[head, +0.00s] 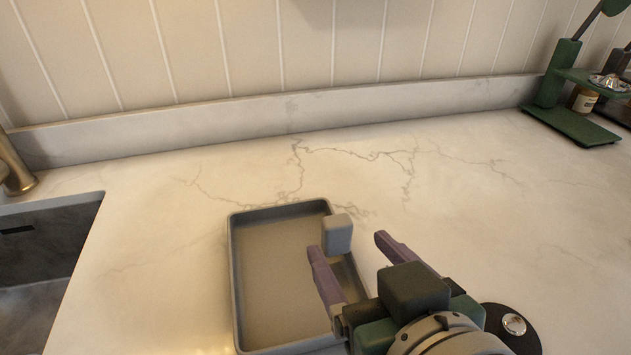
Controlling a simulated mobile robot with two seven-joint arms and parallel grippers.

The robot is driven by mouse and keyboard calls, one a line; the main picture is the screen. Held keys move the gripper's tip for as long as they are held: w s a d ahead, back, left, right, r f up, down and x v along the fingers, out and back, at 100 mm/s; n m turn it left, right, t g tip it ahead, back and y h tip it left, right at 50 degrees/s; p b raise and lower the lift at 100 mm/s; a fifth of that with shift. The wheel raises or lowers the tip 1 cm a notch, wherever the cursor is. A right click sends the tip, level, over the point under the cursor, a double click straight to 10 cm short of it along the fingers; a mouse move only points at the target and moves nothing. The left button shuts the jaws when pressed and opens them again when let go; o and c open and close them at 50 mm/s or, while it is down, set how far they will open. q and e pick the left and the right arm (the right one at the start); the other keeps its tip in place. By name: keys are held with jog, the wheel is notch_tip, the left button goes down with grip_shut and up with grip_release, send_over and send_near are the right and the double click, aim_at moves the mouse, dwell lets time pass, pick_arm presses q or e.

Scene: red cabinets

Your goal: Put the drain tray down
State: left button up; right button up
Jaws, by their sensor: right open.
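The drain tray (262,282) is a shallow grey rectangular tray with a raised rim. It appears to lie flat on the white marble counter, in the lower middle of the head view. A grey block (337,236) shows at its right rim; I cannot tell whether it is part of the tray. My right gripper (348,244) is open, with two purple fingers spread apart. Its left finger overlaps the tray's right side in the picture, and the right finger is over bare counter. The tray's lower right part is hidden behind the gripper. My left gripper is not in view.
A sink (48,250) opens at the left, with a brass faucet (14,168) behind it. A green stand (572,122) and a small jar (583,99) are at the back right. The counter behind and right of the tray is clear.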

aim_at(331, 223)
jog(key=b+x, duration=0.1)
jog(key=x, duration=0.6)
jog(key=shift+w+a, duration=0.3)
jog(key=shift+w, duration=0.05)
grip_shut()
dwell(0.4)
